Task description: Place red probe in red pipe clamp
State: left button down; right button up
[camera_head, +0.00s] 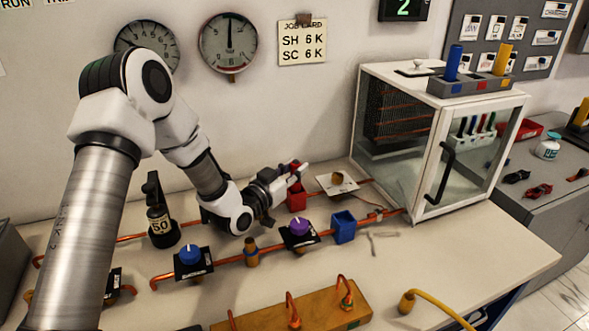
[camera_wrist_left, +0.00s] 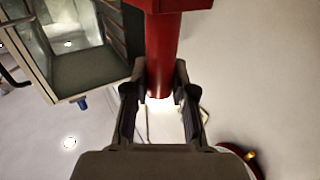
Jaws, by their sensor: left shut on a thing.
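The red probe (camera_wrist_left: 162,50) is a red cylinder. In the left wrist view it runs between my left gripper's (camera_wrist_left: 160,85) two fingers, which are shut on it. The red pipe clamp (camera_head: 297,201) is a small red box on the rear copper pipe. In the head view my left gripper (camera_head: 290,182) is right at the clamp, with the probe above it. In the wrist view a wider red block, which looks like the clamp, hides the probe's end. I cannot tell how deep the probe sits. My right gripper is out of view.
A blue pipe clamp (camera_head: 344,226), a purple knob (camera_head: 299,226) and a blue knob (camera_head: 189,255) sit along the front pipe. A glass cabinet (camera_head: 432,150) stands to the right. A wooden block (camera_head: 262,310) with copper hooks lies in front.

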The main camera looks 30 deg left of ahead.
pick_arm(q)
jog(key=shift+f, duration=0.1)
jog(key=c, duration=1.4)
grip_release()
jog(key=shift+f, duration=0.2)
jog(key=o, duration=0.4)
jog(key=shift+w, duration=0.15)
jog(key=shift+o, duration=0.2)
jog(key=shift+r, duration=0.1)
jog(key=shift+r, duration=0.35)
jog(key=s+a, duration=0.1)
jog(key=s, duration=0.6)
jog(key=shift+s+a+f+b, duration=0.15)
jog(key=shift+s+f+b, duration=0.05)
jog(key=shift+s+b, duration=0.1)
